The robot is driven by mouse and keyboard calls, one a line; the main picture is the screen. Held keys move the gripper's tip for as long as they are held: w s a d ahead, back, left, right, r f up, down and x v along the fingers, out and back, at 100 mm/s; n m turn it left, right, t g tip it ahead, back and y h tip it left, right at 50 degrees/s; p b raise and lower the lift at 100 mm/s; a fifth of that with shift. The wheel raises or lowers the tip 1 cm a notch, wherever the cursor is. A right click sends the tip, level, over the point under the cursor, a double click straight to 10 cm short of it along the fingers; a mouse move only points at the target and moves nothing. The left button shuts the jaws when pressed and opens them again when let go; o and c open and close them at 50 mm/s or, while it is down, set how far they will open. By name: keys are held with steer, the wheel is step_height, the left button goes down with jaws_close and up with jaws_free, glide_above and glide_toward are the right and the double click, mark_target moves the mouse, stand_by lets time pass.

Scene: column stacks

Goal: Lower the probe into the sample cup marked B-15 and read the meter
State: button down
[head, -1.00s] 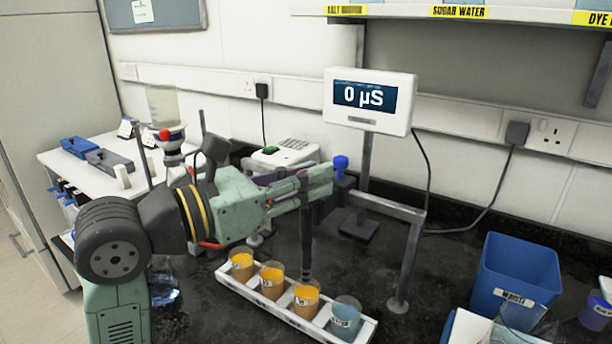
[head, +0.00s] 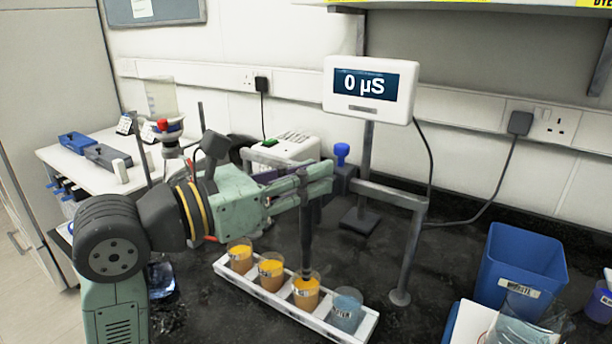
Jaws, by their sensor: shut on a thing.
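My gripper (head: 318,184) is shut on the probe (head: 306,228), a dark upright rod, and holds it over the cup rack (head: 258,290). The probe's lower end is at the mouth of the third cup from the left (head: 306,293), which holds orange liquid. I cannot tell whether the tip touches the liquid. Two other orange cups stand to its left, the first (head: 240,256) and the second (head: 271,274). A blue cup (head: 346,312), apparently labelled water, stands at the right end. The cup labels are too small to read for B-15. The meter (head: 368,88) shows 0 µS.
A grey stand (head: 400,296) with a crossbar rises right of the rack. A blue waste bin (head: 518,262) stands at the right. A white device (head: 290,147) sits behind my gripper. Dark bench between stand and bin is clear.

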steer(key=shift+f, duration=0.65)
steer(key=shift+r, duration=0.15)
steer(key=c, duration=1.4)
jaws_free()
steer(key=v, duration=1.2)
steer(key=shift+c, duration=0.4)
